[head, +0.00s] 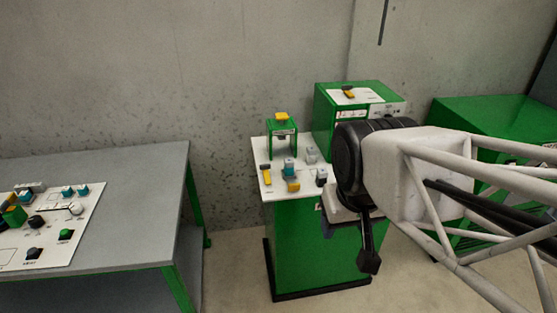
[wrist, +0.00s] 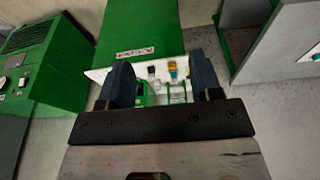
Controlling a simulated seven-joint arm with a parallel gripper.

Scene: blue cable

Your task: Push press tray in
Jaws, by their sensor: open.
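A small green press-like frame (head: 282,136) with a yellow top stands at the back of a white-topped bench (head: 262,153). Part of a green frame (wrist: 146,97) also shows between the fingers in the wrist view. I cannot make out a press tray for certain. My gripper (head: 368,262) hangs in front of the bench's right side in the head view, partly hidden by my arm. In the wrist view my gripper (wrist: 162,75) is open, its two dark fingers apart, with nothing held between them.
Yellow (head: 293,186) and blue-grey (head: 289,166) small parts sit on the bench top. A green box machine (head: 345,105) stands at its back right. A grey table (head: 130,165) with a control panel (head: 55,225) is at left. Floor between them is clear.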

